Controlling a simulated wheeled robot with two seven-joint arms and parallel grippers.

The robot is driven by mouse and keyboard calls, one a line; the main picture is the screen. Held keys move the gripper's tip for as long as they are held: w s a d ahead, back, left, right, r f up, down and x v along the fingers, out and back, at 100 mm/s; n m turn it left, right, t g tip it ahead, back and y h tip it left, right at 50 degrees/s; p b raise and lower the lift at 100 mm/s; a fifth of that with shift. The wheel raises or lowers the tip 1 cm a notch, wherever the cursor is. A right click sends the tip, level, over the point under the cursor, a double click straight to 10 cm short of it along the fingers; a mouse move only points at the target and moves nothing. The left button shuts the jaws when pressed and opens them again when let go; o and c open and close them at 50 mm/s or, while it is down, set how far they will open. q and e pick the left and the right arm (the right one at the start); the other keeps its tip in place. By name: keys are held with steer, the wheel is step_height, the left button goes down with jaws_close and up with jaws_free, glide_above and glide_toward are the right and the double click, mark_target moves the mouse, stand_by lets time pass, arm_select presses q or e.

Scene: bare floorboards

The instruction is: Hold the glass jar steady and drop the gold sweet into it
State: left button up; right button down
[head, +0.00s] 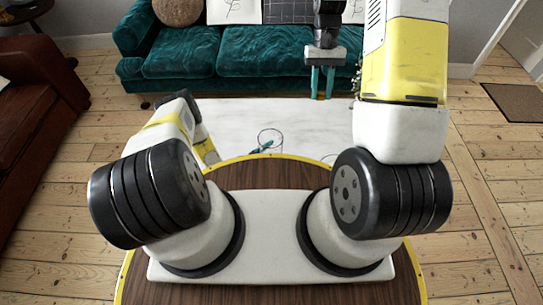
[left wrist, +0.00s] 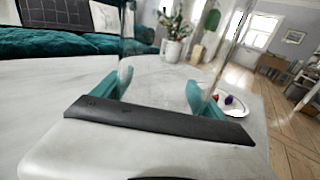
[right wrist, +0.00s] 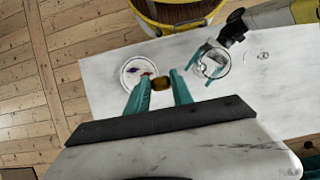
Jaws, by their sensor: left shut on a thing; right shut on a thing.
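The clear glass jar (head: 270,138) stands on the white table, near its edge by my base. My left gripper (head: 264,148) is shut on the jar; in the left wrist view the clear glass (left wrist: 165,70) fills the space between the teal fingers. The right wrist view shows the jar (right wrist: 214,63) from above with the left fingers at its sides. My right gripper (head: 322,80) is raised on the far right side of the table. It is shut on the gold sweet (right wrist: 161,83), which sits between its fingertips, apart from the jar.
A white plate (right wrist: 130,66) with a few coloured sweets lies on the table (head: 225,115); it also shows in the left wrist view (left wrist: 238,108). A small round clear item (right wrist: 263,56) lies beyond the jar. A teal sofa (head: 215,50) stands behind the table.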

glide_above(276, 131)
steer(key=s, duration=0.4)
step_height(276, 131, down, 11)
steer(key=shift+w+a+f, duration=0.1)
steer(key=shift+w+f, duration=0.05)
steer(key=shift+f, duration=1.4)
steer(key=shift+w+a+f, duration=0.1)
steer(key=shift+f, duration=1.4)
steer(key=c, duration=1)
jaws_free()
steer(key=shift+c, duration=0.2)
steer(key=shift+r, duration=0.15)
steer(key=v, duration=1.1)
steer(key=shift+w+r, duration=0.15)
steer(key=shift+r, duration=0.25)
